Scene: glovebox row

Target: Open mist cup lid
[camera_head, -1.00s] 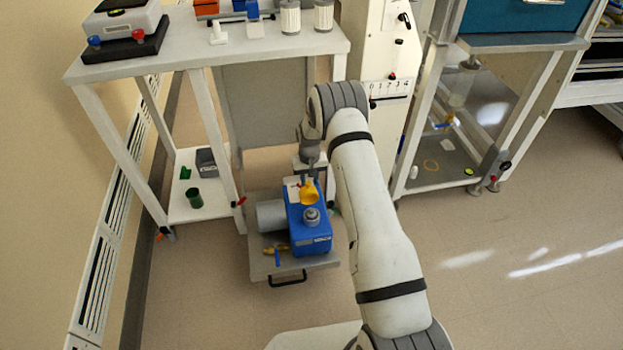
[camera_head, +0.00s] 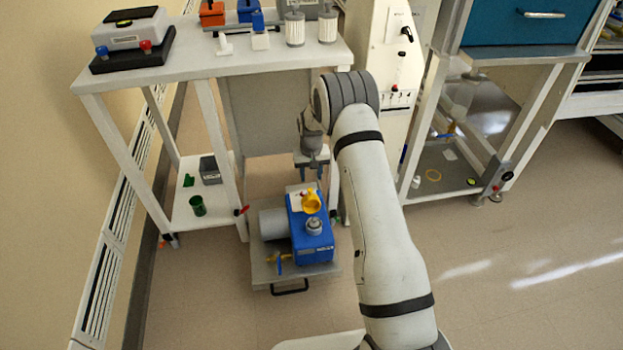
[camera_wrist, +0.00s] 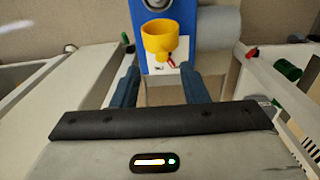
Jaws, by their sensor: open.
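The blue pump (camera_head: 312,240) stands on a low grey tray, with the yellow mist cup (camera_head: 312,203) on its top. The cup also shows in the wrist view (camera_wrist: 159,42), just beyond the fingertips, with a round rim and a hollow-looking inside. I cannot clearly tell a separate lid from the cup. My gripper (camera_wrist: 160,78) is open and empty, its two dark blue fingers apart and short of the cup. In the head view my gripper (camera_head: 312,172) is just behind and above the cup. A small red piece (camera_wrist: 171,62) shows below the cup.
A grey cylinder (camera_head: 272,223) is at the pump's left, and a grey knob (camera_head: 314,226) is on its front top. The grey tray (camera_head: 262,272) has a black handle. The white bench (camera_head: 180,62) stands behind. The floor in front is clear.

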